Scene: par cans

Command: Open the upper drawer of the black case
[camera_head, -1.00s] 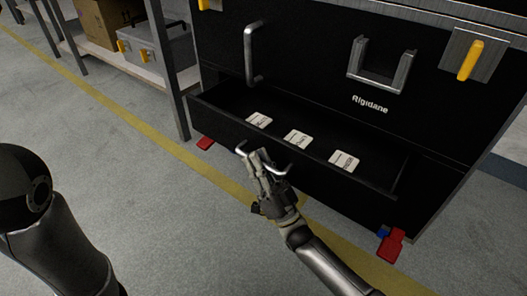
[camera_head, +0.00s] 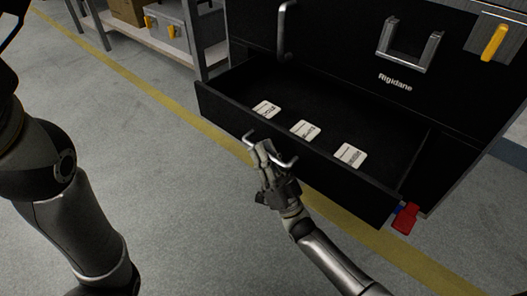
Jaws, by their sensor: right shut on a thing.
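The black case (camera_head: 345,68) marked "Rigidane" stands at the upper right. Its drawer (camera_head: 370,199) is pulled well out, and I see into it from above. Three white labels or cards (camera_head: 305,130) lie in a row inside along the front. My right gripper (camera_head: 264,150) is shut on the drawer's silver handle (camera_head: 287,163) at the middle of the drawer front; the fingers cover part of the handle.
A shelf (camera_head: 168,41) with a grey toolbox (camera_head: 172,22) stands at the back left. A red foot pedal (camera_head: 406,217) sits by the case's right corner. The grey floor in front is clear, crossed by a yellow line (camera_head: 190,102).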

